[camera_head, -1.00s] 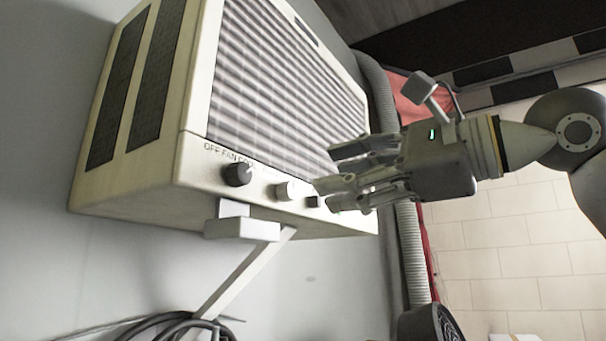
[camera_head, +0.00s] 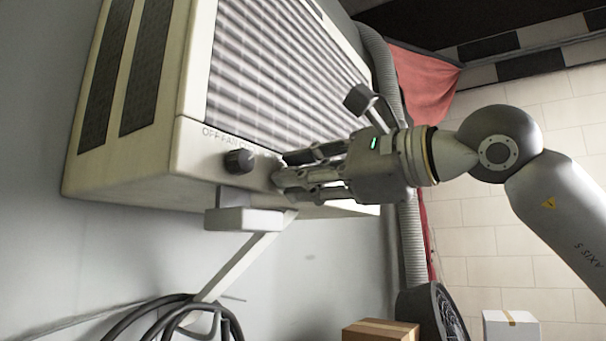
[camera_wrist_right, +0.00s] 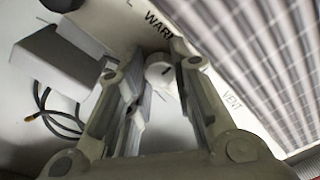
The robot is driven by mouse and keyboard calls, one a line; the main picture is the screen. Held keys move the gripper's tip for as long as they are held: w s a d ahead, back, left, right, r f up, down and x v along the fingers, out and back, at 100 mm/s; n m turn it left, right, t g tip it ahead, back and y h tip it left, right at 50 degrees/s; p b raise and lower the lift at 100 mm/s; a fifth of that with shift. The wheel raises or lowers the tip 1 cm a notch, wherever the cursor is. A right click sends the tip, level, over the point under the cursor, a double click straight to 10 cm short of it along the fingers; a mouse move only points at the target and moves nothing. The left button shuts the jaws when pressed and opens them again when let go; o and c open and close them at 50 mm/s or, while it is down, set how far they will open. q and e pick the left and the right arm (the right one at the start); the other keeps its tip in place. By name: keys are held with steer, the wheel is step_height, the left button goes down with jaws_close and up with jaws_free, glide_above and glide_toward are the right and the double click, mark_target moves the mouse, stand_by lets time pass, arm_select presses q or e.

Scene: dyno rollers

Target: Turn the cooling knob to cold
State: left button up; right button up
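A beige wall air-conditioner (camera_head: 150,190) has a control strip under its grille. A dark knob (camera_head: 238,161) sits by lettering that begins "OFF FAN". To its right, the head view shows my right gripper (camera_head: 277,171) covering a pale knob. In the right wrist view this white knob (camera_wrist_right: 160,71) has a dark pointer mark and sits between the two fingertips, near the word "WARM". My right gripper (camera_wrist_right: 157,62) is open around it, with a gap at the left finger; contact at the right finger cannot be told. My left gripper is not in view.
A grey bracket block (camera_head: 245,219) juts out under the unit, below the dark knob. Cables (camera_head: 180,320) coil at the lower left. A ribbed hose (camera_head: 410,240) runs behind my right wrist. Boxes (camera_head: 380,331) stand at the bottom right.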

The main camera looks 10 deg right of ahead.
steer(key=shift+c, duration=1.1)
jaws_close()
arm_select(q)
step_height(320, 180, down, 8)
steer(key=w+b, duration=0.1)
steer(key=b, duration=0.6)
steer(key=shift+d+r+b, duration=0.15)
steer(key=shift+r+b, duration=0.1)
steer(key=shift+b, duration=0.05)
arm_select(e)
steer(key=shift+r+m+g, duration=0.1)
steer(key=shift+m+g, duration=0.4)
steer(key=shift+m, duration=8.1)
steer(key=shift+d, duration=0.1)
steer(key=o, duration=1)
jaws_free()
